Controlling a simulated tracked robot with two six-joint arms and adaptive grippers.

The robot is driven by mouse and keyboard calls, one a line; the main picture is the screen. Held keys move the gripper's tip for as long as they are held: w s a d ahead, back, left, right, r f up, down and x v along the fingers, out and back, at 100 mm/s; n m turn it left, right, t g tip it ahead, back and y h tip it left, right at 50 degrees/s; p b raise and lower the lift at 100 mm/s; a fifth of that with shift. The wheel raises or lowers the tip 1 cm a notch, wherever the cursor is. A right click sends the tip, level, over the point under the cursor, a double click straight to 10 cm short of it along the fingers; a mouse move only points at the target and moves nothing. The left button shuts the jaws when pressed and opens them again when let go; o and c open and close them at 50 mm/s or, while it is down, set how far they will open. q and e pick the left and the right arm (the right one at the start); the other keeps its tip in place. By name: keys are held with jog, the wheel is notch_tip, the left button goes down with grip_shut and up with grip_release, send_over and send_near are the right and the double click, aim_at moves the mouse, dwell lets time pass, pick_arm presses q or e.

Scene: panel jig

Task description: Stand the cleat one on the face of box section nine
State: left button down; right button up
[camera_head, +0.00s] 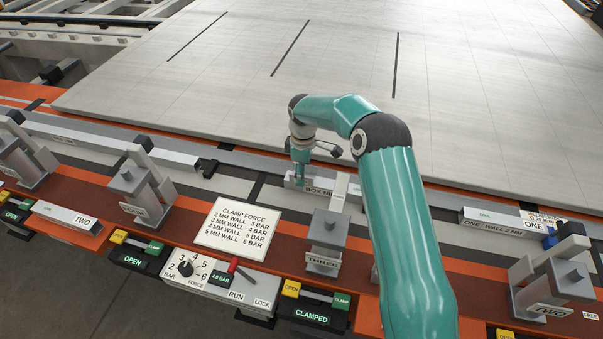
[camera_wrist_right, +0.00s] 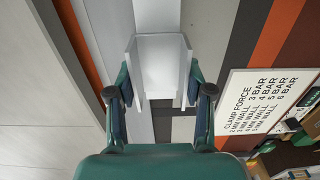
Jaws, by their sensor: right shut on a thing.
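Box section nine (camera_head: 325,197) is a pale bar lying along the jig, its label partly covered by my arm and a clamp. My right gripper (camera_head: 300,178) points down at its left part. In the right wrist view my right gripper (camera_wrist_right: 160,105) is shut on cleat one (camera_wrist_right: 161,65), a pale grey angled piece with side flanges between the fingers. A pale bar (camera_wrist_right: 157,14) runs beneath and beyond the cleat. I cannot tell whether the cleat touches the face. My left gripper is not in view.
Clamp three (camera_head: 326,240) stands close in front of box section nine, its switch panel reading CLAMPED (camera_head: 312,315). A clamp force sign (camera_head: 238,229) lies to the left. Another bar labelled one (camera_head: 500,222) lies to the right. A large pale panel (camera_head: 460,90) fills the back.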

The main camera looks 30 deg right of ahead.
jog(key=o, duration=1.2)
jog(key=shift+f, duration=0.1)
jog(key=shift+r+p, duration=2.95)
jog(key=shift+r, duration=3.2)
